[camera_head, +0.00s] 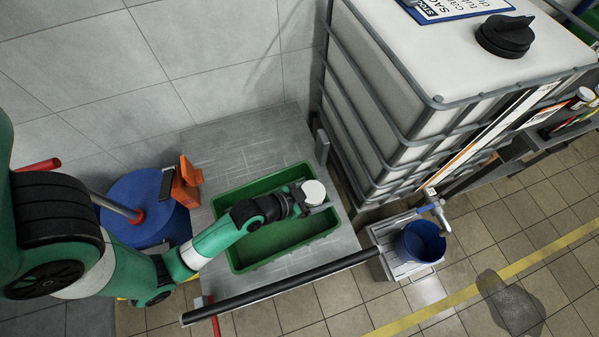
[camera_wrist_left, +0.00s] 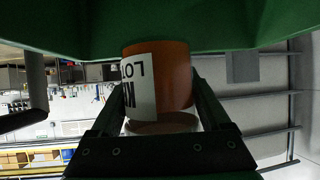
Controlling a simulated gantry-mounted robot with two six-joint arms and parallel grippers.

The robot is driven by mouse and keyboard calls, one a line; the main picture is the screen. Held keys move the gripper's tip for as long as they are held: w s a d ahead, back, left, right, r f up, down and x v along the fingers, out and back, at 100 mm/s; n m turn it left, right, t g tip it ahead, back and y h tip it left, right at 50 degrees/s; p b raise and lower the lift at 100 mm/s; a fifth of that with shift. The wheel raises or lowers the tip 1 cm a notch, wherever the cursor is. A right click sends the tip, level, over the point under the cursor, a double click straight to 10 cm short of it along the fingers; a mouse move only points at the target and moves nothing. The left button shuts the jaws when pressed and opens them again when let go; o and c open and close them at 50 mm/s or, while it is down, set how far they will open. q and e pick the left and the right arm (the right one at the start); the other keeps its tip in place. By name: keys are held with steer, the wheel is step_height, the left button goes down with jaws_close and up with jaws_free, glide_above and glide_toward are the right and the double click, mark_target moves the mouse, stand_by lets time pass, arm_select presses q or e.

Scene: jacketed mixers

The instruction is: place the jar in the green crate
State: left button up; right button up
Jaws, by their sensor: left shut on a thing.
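The jar shows in the head view as a round white lid (camera_head: 314,191) over the right part of the green crate (camera_head: 243,265). In the left wrist view the jar (camera_wrist_left: 176,75) is orange-brown with a white, black-lettered label. My left gripper (camera_head: 302,199) is shut on the jar, with one finger on each side of it in the left wrist view (camera_wrist_left: 160,105). The green crate fills the top of that view (camera_wrist_left: 90,25), against the jar's far end. I cannot tell whether the jar touches the crate. The crate's visible floor is bare. My right gripper is not in view.
The crate stands on a grey platform (camera_head: 225,150). A caged white tank (camera_head: 385,130) rises close to its right. A blue drum (camera_head: 140,200) and an orange item (camera_head: 186,185) are on the left. A blue bucket (camera_head: 420,242) is at the lower right. A dark bar crosses in front.

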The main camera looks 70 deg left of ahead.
arm_select(q)
steer(key=s+f+b, duration=0.1)
steer(key=s+a+f, duration=0.1)
steer(key=f, duration=0.1)
steer(key=s+f+b, duration=0.1)
steer(key=f, duration=0.1)
steer(key=shift+s+a+b, duration=0.2)
steer(key=shift+s+b, duration=0.15)
steer(key=shift+s, duration=0.05)
steer(key=shift+s+a+f, duration=0.15)
steer(key=shift+s+f, duration=0.2)
steer(key=shift+s, duration=0.05)
steer(key=shift+s+f+b, duration=0.2)
steer(key=shift+f+b, duration=0.9)
steer(key=shift+f, duration=0.6)
steer(key=shift+f, duration=0.15)
steer(key=o, duration=1.4)
